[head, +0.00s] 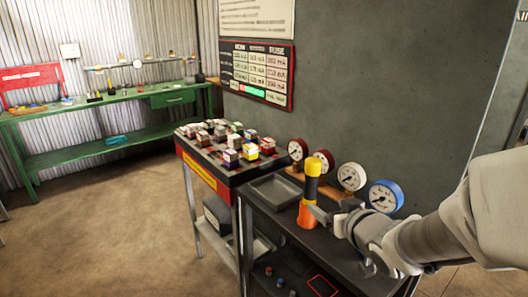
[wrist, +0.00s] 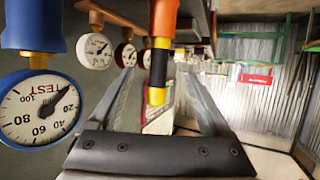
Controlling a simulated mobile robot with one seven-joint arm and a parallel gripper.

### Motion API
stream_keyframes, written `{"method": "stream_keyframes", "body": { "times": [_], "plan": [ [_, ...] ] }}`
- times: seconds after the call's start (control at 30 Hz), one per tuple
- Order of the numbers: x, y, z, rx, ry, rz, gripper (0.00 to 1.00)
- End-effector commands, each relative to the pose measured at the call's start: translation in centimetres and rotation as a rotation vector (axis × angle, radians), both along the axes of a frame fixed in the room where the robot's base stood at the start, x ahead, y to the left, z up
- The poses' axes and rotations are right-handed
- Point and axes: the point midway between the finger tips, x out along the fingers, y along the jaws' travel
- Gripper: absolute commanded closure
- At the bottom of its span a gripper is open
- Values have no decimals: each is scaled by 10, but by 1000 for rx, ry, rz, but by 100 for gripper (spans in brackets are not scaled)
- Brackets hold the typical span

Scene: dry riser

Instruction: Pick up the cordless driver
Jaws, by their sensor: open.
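The cordless driver (head: 312,187) stands upright on the dark table, with an orange lower part, a black band and a yellow top. The wrist view is upside down, and there the driver (wrist: 162,45) hangs from the top edge, between the lines of my two fingers. My gripper (head: 325,211) is open at the driver's right side in the head view, its fingertips close to the orange part. In the wrist view my gripper (wrist: 158,72) shows its two fingers well apart. I cannot tell whether either finger touches the driver.
Several round gauges stand behind the driver, the blue one (head: 385,196) nearest my arm. An empty grey tray (head: 274,191) lies left of the driver. A raised rack of coloured blocks (head: 238,171) stands farther left. A green bench (head: 100,101) is at the back left, with open floor before it.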

Motion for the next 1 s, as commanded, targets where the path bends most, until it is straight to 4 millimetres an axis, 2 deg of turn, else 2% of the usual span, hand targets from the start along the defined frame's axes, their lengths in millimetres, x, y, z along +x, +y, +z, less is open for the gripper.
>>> {"method": "stream_keyframes", "body": {
  "times": [0.5,0.57,0.8,1.0],
  "plan": [
    [29,4,-10,-4,4,-4,18],
    [41,6,-20,-5,2,-3,18],
    [79,12,-35,-4,0,-3,18],
    [94,14,-40,-4,-1,-4,18]
  ]
}}
